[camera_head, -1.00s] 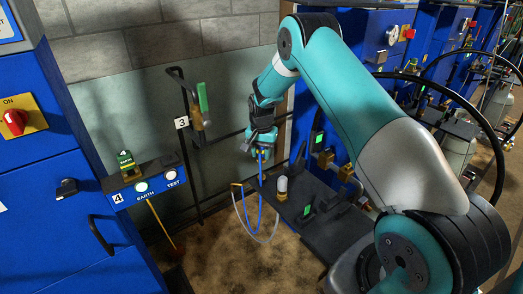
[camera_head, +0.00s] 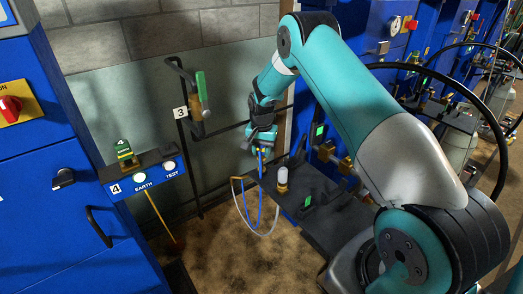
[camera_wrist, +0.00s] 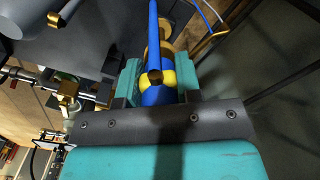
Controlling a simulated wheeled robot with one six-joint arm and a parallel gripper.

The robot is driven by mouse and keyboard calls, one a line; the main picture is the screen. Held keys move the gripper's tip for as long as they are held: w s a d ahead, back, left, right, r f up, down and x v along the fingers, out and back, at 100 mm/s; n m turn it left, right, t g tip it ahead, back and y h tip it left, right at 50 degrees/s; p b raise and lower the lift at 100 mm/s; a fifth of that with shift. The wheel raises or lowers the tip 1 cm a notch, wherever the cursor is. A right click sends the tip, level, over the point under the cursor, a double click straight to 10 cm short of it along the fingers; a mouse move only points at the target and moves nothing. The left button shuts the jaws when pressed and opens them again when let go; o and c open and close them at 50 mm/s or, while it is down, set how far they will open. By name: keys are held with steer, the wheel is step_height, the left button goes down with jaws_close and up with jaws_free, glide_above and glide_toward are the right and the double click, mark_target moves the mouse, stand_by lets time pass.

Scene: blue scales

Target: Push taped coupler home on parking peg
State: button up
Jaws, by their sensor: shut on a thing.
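My gripper (camera_head: 261,143) hangs in the middle of the head view, over the left end of a dark shelf. In the wrist view my gripper (camera_wrist: 157,84) is shut on a blue coupler (camera_wrist: 152,97) with a yellow tape band (camera_wrist: 163,77). A blue hose (camera_wrist: 153,18) runs away from the coupler. In the head view only a little blue (camera_head: 261,161) shows below the fingers, with the hose looping down. A brass part lies beside the coupler in the wrist view. I cannot make out the parking peg or how far the coupler is seated.
The dark shelf (camera_head: 328,225) carries a white-capped brass fitting (camera_head: 282,180) and black handles, close right of my gripper. A black pipe with a green-handled valve (camera_head: 200,92) stands left. A blue cabinet (camera_head: 60,150) fills the left side. Open floor lies below the hose loop.

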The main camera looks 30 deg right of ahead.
steer(key=shift+f+b, duration=1)
steer(key=shift+f, duration=0.45)
stand_by(0.6)
steer(key=shift+r, duration=0.1)
steer(key=shift+r+p, duration=0.85)
steer(key=shift+r, duration=0.25)
steer(key=shift+f+b, duration=0.8)
steer(key=shift+f, duration=0.35)
stand_by(0.6)
steer(key=o, duration=1)
step_height(320, 180, up, 17)
steer(key=shift+r+b, duration=0.2)
steer(key=shift+b, duration=0.5)
